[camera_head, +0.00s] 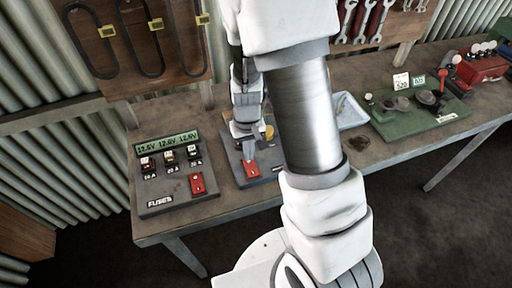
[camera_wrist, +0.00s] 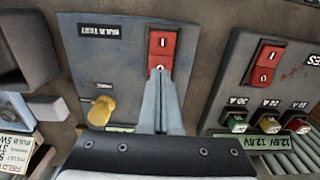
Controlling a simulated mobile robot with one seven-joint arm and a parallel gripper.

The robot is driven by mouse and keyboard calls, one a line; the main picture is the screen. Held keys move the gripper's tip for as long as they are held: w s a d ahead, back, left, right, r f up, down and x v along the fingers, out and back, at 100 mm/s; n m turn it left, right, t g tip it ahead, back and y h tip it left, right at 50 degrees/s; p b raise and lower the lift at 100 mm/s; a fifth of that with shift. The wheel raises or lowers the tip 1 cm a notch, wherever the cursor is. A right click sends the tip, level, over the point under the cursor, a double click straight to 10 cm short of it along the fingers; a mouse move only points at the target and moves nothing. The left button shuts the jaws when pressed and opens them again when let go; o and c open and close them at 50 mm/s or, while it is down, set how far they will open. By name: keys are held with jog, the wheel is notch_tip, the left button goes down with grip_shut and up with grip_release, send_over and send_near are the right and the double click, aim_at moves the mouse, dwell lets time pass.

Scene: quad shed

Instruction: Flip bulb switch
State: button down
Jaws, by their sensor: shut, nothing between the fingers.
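The bulb test panel (camera_wrist: 122,58) is a grey plate labelled "BULB TEST", with a red rocker switch (camera_wrist: 164,45) marked I and 0. A yellow bulb or knob (camera_wrist: 100,110) sits on the same panel. In the head view the red switch (camera_head: 250,169) and the yellow part (camera_head: 269,132) show beside my arm. My gripper (camera_wrist: 160,76) is shut and empty. Its tips are at the 0 end of the switch and cover part of it. I cannot tell whether they touch it. In the head view my gripper (camera_head: 247,150) points down at the switch.
The fuses panel (camera_head: 155,185), with its own red switch (camera_head: 197,183) and a lit display (camera_head: 167,142), stands close to the left. A pale tray (camera_head: 349,112) and a green board (camera_head: 420,115) lie to the right on the workbench (camera_head: 372,155). Wrenches (camera_head: 362,20) hang behind.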

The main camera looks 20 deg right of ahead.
jog(key=shift+f+b, duration=0.65)
jog(key=shift+f, duration=0.2)
dwell(0.3)
jog(key=shift+r+p, duration=2.7)
jog(key=shift+r, duration=0.9)
jog(key=s+a+r+t+b, duration=0.1)
jog(key=s+r+t, duration=0.25)
jog(key=r, duration=1.25)
jog(key=s+d+r+t+b, duration=0.1)
jog(key=s+r+t, duration=0.1)
jog(key=s+r, duration=0.6)
jog(key=shift+s, duration=1.2)
